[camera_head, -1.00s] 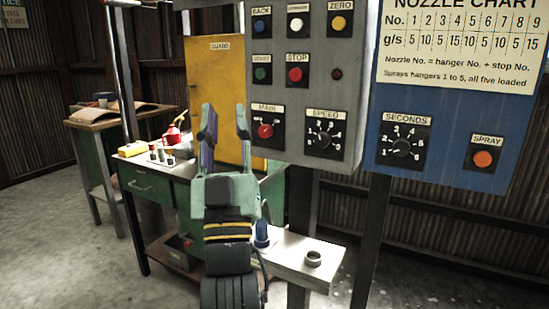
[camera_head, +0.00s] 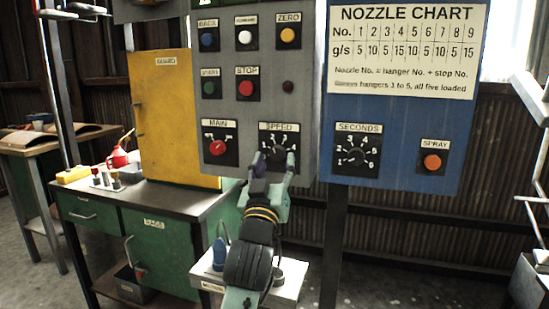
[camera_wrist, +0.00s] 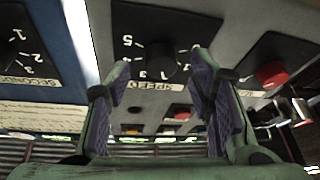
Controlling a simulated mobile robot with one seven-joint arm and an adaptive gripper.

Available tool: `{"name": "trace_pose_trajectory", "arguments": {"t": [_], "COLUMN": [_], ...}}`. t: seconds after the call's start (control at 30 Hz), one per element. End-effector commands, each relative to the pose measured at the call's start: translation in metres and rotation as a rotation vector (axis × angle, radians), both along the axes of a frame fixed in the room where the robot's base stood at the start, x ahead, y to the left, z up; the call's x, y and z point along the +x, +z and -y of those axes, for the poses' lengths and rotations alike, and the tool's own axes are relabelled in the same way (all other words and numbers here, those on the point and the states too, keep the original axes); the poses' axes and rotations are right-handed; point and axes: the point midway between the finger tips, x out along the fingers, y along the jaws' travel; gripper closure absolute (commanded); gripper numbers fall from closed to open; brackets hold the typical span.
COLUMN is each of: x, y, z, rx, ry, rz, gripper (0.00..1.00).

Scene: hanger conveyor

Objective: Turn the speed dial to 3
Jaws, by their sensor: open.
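The speed dial (camera_head: 278,157) is a black knob on a black plate labelled SPEED, low on the grey control panel (camera_head: 262,100). In the head view my gripper (camera_head: 271,166) is in front of it and hides part of it. In the wrist view, which is upside down, the dial (camera_wrist: 161,67) shows between the two fingertips of my open gripper (camera_wrist: 161,72), a finger on each side. I cannot tell whether either finger touches the knob. The setting of its pointer is not clear.
The red MAIN knob (camera_head: 218,147) is left of the speed dial. The SECONDS dial (camera_head: 356,157) and the orange SPRAY button (camera_head: 432,162) are on the blue panel to the right. The red STOP button (camera_head: 246,88) is above. A small shelf (camera_head: 290,292) is below.

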Motion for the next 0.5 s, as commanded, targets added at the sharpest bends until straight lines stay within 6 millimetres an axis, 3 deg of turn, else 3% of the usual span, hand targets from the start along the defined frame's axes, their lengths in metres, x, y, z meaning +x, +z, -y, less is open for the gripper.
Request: {"name": "trace_pose_trajectory", "arguments": {"t": [0.13,0.43,0.5], "x": [0.0098,0.0116,0.0115], "y": [0.0044,0.0047,0.0046], "z": [0.0019,0.0018,0.0018], "rx": [0.0,0.0,0.0], "ry": [0.0,0.0,0.0], "rz": [0.0,0.001,0.001], "gripper": [0.52,0.52,0.56]}}
